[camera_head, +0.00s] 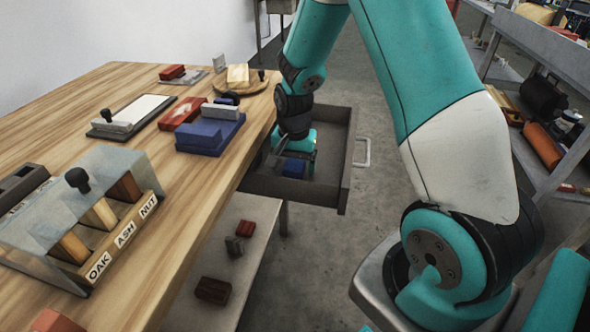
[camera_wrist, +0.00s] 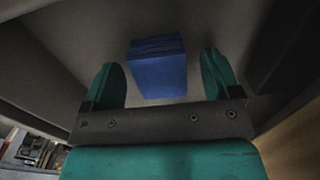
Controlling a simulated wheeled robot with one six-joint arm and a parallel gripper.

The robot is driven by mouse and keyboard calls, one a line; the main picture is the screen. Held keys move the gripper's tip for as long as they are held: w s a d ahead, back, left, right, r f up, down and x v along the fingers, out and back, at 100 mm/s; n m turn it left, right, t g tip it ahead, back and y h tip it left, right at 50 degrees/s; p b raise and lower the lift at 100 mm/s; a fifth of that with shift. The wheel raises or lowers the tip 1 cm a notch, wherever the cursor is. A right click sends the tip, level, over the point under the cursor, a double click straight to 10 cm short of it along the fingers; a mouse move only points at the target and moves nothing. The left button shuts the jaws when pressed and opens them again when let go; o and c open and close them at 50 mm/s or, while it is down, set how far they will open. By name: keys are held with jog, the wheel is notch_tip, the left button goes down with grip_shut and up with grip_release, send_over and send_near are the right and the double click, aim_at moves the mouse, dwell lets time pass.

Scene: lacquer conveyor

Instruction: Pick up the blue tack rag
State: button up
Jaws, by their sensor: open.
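The blue tack rag (camera_wrist: 158,72) is a small blue block-shaped piece lying on the floor of the open grey drawer (camera_head: 330,189). It also shows in the head view (camera_head: 294,168), partly hidden by my gripper (camera_head: 290,160). In the wrist view my gripper (camera_wrist: 160,85) is open and reaches into the drawer. The rag lies between and slightly beyond the two teal fingers, with a gap on each side. I cannot tell how far above the rag the fingers are.
The drawer walls stand close around my gripper. The wooden table (camera_head: 100,85) carries a blue block stack (camera_head: 205,140), a red block (camera_head: 183,112), a white-topped pad (camera_head: 140,110) and a labelled sorting box (camera_head: 85,215). A lower shelf (camera_head: 222,270) holds several small blocks.

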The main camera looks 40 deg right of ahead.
aim_at(294, 165)
jog(key=shift+f, duration=0.45)
jog(key=shift+c, duration=0.5)
jog(key=c, duration=0.9)
jog(key=shift+r, duration=0.1)
notch_tip(294, 165, up, 20)
jog(key=p, duration=0.2)
jog(key=shift+p, duration=0.35)
